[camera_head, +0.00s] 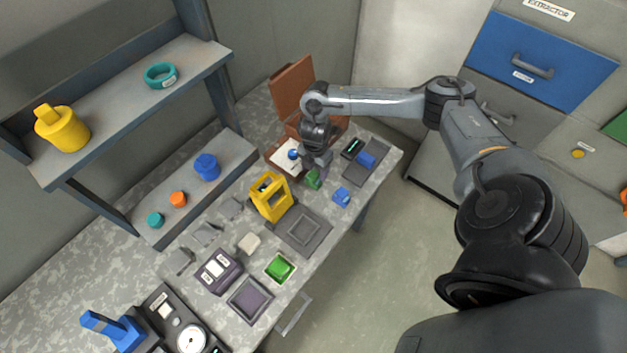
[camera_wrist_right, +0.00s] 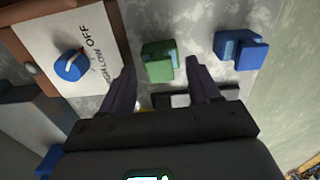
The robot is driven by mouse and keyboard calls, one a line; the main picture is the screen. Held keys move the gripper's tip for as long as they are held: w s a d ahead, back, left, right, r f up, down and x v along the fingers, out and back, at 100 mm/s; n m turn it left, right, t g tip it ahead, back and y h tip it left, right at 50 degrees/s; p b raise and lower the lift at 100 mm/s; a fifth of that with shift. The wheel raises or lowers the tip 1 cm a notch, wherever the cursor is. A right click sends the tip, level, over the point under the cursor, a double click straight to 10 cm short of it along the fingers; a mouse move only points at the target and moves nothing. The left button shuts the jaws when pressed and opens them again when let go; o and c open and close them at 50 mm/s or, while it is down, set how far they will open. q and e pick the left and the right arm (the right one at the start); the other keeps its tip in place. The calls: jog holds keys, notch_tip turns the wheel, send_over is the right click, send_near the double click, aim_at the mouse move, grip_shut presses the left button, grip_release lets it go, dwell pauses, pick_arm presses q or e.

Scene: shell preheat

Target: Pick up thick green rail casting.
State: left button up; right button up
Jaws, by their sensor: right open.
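The thick green rail casting (camera_head: 313,179) is a small green block on the bench, just below my right gripper in the head view. In the right wrist view the green casting (camera_wrist_right: 159,61) lies ahead of and between the two fingertips, with a notch on its right side. My right gripper (camera_wrist_right: 161,79) is open and empty, its dark fingers pointing at the casting. In the head view the right gripper (camera_head: 318,163) hangs over the bench beside the casting and partly hides that area. My left gripper is not in view.
A blue notched block (camera_wrist_right: 240,50) lies right of the casting; it also shows in the head view (camera_head: 342,195). The brown box's white panel with a blue knob (camera_wrist_right: 69,65) is on the left. A yellow frame (camera_head: 271,197) stands close by. A green button (camera_head: 280,268) is farther along.

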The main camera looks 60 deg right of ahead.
aim_at(314, 175)
jog(key=shift+a+f, duration=0.15)
jog(key=shift+f, duration=1.1)
jog(key=shift+a+f, duration=0.15)
jog(key=shift+f, duration=1.1)
jog(key=c, duration=0.9)
